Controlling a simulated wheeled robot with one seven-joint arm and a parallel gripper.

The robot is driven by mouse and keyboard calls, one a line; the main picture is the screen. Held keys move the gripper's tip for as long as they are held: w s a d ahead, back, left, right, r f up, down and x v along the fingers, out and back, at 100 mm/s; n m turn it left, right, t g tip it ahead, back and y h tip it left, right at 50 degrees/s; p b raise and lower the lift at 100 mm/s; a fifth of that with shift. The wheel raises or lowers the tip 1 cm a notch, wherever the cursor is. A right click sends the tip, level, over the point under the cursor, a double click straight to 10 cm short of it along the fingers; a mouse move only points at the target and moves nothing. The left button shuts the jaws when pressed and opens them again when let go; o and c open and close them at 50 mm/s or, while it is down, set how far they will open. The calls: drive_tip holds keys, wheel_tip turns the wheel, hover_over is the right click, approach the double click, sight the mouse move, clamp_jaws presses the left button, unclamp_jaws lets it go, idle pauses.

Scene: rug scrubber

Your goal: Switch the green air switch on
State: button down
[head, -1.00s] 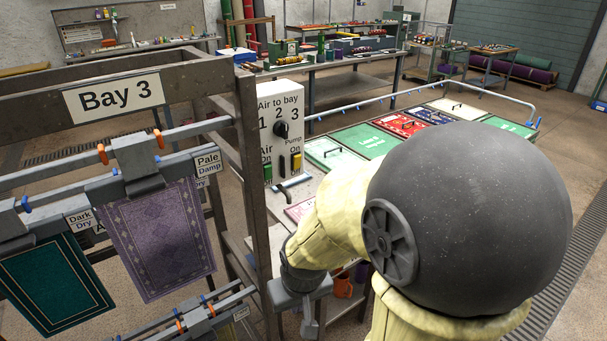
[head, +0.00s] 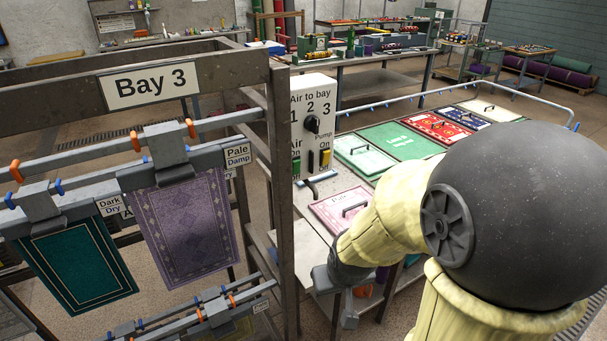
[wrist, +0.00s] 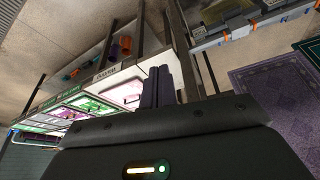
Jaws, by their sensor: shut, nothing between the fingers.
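The green air switch (head: 296,168) is on the lower left of the white control panel (head: 309,84), under the labels "Air" and "On". It is small, and I cannot tell which way it is set. A yellow pump switch (head: 325,158) is to its right, and a black rotary knob (head: 312,125) is above, below the numbers 1, 2, 3. My gripper (head: 350,318) hangs below and to the right of the panel in the head view, apart from it. In the wrist view its fingers (wrist: 157,86) are together and empty. The switch cannot be made out there.
The Bay 3 rack (head: 185,75) stands left of the panel, with its post (head: 281,200) close beside it. A purple rug (head: 185,225) and a teal rug (head: 75,265) hang there. A bench with coloured lids, including a pink one (head: 335,208), extends behind my arm.

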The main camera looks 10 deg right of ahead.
drive_tip(key=w+d+n+t+y+b, duration=0.25)
drive_tip(key=w+t, duration=0.55)
drive_tip(key=w, duration=0.4)
wheel_tip(320, 180, up, 9)
drive_tip(key=w+t+y+b, duration=0.1)
drive_tip(key=t+y+b, duration=0.1)
drive_tip(key=t+y, duration=0.2)
drive_tip(key=t, duration=0.2)
drive_tip(key=shift+w+d+n+t, duration=0.15)
drive_tip(key=shift+w+n+t, duration=0.05)
drive_tip(key=shift+n+t, duration=0.2)
drive_tip(key=p, duration=0.8)
approach(297, 165)
drive_tip(key=x, duration=0.7)
